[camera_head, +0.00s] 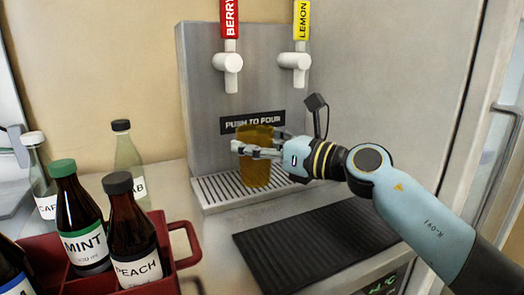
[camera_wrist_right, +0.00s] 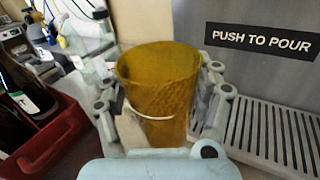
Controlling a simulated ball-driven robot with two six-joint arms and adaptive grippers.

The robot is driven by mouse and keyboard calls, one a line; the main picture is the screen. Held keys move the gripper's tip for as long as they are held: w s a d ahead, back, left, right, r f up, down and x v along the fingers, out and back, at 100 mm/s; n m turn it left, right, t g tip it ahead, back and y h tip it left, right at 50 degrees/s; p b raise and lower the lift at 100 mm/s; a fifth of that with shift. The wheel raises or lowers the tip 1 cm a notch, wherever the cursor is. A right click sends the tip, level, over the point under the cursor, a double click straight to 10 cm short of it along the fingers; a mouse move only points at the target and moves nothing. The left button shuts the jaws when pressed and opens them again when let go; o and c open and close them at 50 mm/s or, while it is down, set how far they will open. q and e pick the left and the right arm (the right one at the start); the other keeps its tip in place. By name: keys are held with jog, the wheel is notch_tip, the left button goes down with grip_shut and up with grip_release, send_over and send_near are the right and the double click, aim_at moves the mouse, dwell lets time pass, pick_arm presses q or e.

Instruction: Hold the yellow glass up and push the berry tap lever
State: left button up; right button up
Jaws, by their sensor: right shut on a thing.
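The yellow glass (camera_head: 256,172) is upright at the drip tray, in front of the dispenser. My right gripper (camera_head: 258,150) is shut around its upper part, and the glass looks empty in the right wrist view (camera_wrist_right: 160,85). I cannot tell whether its base touches the tray. The berry tap (camera_head: 228,68) has a red handle (camera_head: 229,18) and a white spout, above and slightly left of the glass. Nothing touches this tap. A pale jointed part, seemingly my left gripper (camera_wrist_right: 85,35), shows at the upper left of the right wrist view; its jaws are unclear.
The lemon tap (camera_head: 295,60) with a yellow handle is right of the berry tap. The grated drip tray (camera_head: 215,195) lies below, with a black ribbed mat (camera_head: 315,245) in front. A red caddy (camera_head: 185,240) with dark bottles stands at the lower left.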

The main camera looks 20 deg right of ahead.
jog(key=w+r, duration=0.2)
jog(key=w, duration=1.1)
jog(key=shift+r, duration=0.15)
dwell(0.3)
dwell(1.2)
jog(key=shift+s+f, duration=0.55)
jog(key=shift+s, duration=0.25)
jog(key=shift+s+f, duration=0.5)
jog(key=shift+s, duration=0.25)
